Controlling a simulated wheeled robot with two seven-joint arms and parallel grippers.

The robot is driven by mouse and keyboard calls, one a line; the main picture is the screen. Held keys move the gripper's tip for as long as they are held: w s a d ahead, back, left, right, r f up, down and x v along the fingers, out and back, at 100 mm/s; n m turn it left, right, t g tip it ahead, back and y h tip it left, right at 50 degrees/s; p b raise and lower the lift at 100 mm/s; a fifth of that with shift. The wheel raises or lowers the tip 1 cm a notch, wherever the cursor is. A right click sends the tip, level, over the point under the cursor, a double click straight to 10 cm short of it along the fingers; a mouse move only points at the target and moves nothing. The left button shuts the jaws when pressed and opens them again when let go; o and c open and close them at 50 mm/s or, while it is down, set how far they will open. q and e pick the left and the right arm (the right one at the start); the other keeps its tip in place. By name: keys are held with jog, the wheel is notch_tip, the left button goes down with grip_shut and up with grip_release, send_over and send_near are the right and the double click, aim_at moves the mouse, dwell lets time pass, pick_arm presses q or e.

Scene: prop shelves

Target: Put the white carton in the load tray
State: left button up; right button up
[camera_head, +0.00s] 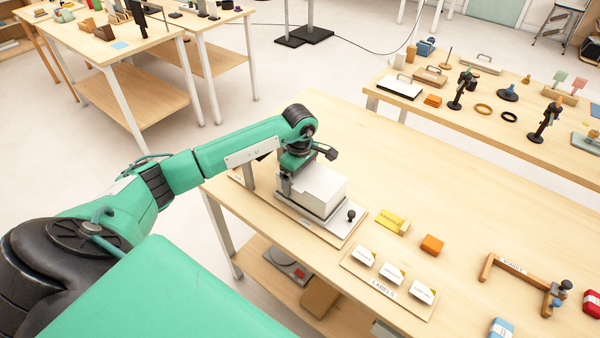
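The white carton (323,185) is a plain box at the near edge of the middle table. It appears to rest level on a grey tray (312,216), likely the load tray, on a wooden base with a black knob. My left gripper (308,170) is over the carton's left and back part, its dark fingers wide apart, one by the left corner and one past the back edge. Whether they touch the carton is unclear. The arm hides part of the carton's back left side. My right gripper is not in view.
A label board (388,287) with white cards, a yellow item (391,221) and an orange block (432,244) lie right of the base. A wooden frame (519,275) stands farther right. The tabletop behind the carton is clear. Other prop tables stand behind.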

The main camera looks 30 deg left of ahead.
pick_arm(q)
jog(key=shift+f, duration=0.45)
jog(key=shift+b, duration=0.35)
jog(key=shift+f, duration=0.1)
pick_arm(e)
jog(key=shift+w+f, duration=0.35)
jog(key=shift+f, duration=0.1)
pick_arm(q)
jog(key=shift+f+b, duration=0.35)
jog(key=shift+b, duration=0.1)
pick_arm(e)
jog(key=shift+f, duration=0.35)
